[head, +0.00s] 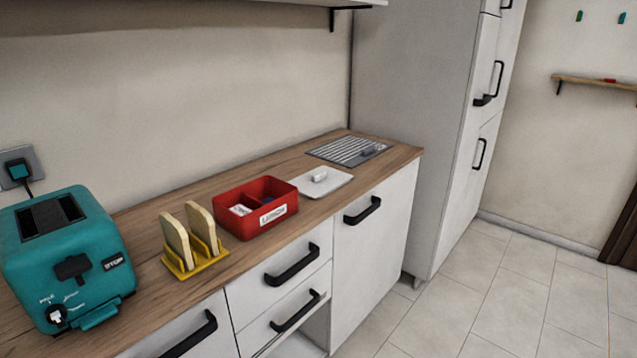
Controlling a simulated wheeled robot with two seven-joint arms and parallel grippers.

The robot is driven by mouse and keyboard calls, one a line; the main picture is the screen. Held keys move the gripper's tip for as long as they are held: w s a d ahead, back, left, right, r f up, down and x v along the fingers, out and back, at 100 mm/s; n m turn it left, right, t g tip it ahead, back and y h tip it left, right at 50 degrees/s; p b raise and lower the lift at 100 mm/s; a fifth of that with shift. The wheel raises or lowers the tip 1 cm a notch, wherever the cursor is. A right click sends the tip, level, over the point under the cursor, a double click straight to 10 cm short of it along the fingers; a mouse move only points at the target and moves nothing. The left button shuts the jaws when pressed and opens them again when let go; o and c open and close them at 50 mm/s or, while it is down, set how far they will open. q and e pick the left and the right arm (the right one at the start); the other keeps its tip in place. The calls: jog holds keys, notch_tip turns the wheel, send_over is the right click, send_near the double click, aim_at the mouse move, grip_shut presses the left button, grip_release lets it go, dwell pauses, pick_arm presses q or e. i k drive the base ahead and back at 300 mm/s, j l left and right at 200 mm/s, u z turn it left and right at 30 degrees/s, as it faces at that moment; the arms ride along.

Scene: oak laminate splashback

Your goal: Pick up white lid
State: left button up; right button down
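The white lid (325,184) lies flat on the wooden counter, just right of the red box (278,216) and close to the counter's front edge. It is a thin rectangular plate with a small pale handle on top. Nothing covers it. The red box is open at the top, has a divider and a white label on its front, and holds a few small items that I cannot make out. Neither of my grippers shows in the head view.
A teal toaster (65,252) stands at the left, plugged into a wall socket. A yellow rack (194,262) holds two slices of bread. A striped grey panel (347,151) with a small handle lies behind the lid. Black drawer handles (292,265) stick out from the counter's front.

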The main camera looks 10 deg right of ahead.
aim_at(320, 182)
jog(key=i+l+u, duration=0.45)
jog(key=l, duration=0.3)
jog(key=i+l+u, duration=0.25)
jog(key=l, duration=0.2)
jog(key=l+u, duration=0.2)
jog(key=l, duration=0.25)
jog(key=i+l+u, duration=0.25)
jog(key=l, duration=0.25)
jog(key=l+u, duration=0.2)
jog(key=l, duration=0.25)
jog(key=k, duration=0.05)
